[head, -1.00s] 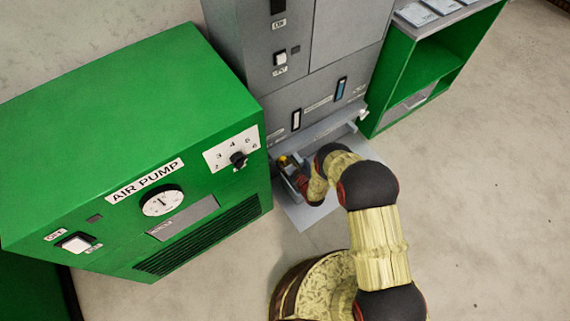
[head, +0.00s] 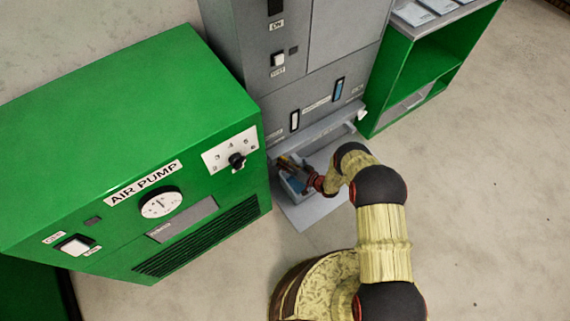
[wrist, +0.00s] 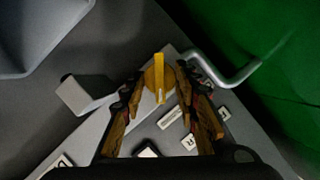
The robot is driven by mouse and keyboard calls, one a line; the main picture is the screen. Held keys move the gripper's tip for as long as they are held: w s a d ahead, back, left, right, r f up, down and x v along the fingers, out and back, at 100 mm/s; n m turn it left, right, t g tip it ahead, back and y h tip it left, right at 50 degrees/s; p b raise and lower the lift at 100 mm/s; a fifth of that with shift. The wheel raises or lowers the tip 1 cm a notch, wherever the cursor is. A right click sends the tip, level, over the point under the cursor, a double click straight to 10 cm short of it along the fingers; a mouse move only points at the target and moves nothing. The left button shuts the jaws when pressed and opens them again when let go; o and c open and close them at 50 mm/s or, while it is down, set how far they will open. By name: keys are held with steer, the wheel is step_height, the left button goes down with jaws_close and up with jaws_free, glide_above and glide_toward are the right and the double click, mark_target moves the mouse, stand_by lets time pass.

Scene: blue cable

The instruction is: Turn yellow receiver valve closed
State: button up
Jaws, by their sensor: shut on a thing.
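The yellow valve (wrist: 158,74) shows in the wrist view as a round knob with a long flat bar. Exact finger contact is dark and hard to see. In the head view my gripper (head: 293,169) is low at the front of the grey cabinet, and the valve cannot be made out clearly there.
The green air pump box (head: 130,150) stands close to the left of my gripper. The grey cabinet (head: 310,90) rises behind it. A green shelf unit (head: 425,65) stands to the right. A bent metal pipe (wrist: 232,80) runs close beside the right finger. Open floor lies right.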

steer(key=shift+m+y, duration=0.3)
steer(key=shift+m, duration=0.2)
steer(key=o, duration=1.2)
steer(key=shift+c, duration=0.2)
steer(key=v, duration=1.2)
